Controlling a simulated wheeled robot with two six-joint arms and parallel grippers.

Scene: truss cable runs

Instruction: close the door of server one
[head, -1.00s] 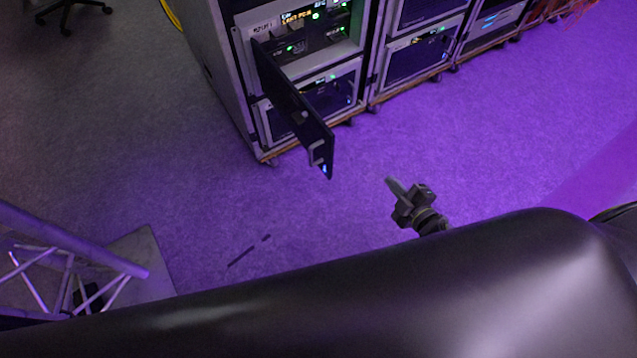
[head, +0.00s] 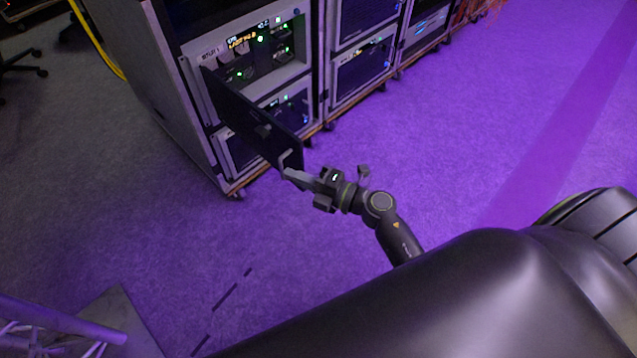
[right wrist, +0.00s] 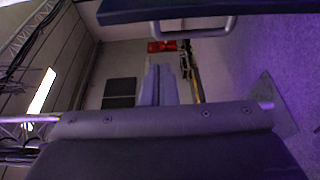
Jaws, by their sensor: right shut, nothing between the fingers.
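The dark door (head: 255,125) of the server rack unit stands open, swung out from its front. A small pale handle (head: 287,160) sits near its free edge. My right gripper (head: 290,174) is shut and empty, with its tips at the handle in the head view; I cannot tell if they touch. In the right wrist view the door (right wrist: 190,8) crosses the top with its handle (right wrist: 195,33) below it, and my shut fingers (right wrist: 158,75) point ahead, below the handle in the picture. My left gripper is not in view.
The open unit (head: 260,50) has lit devices inside. More racks (head: 362,60) on castors stand in a row to the right. A metal truss (head: 60,320) with a base plate is at the lower left. The purple-lit floor in front is clear.

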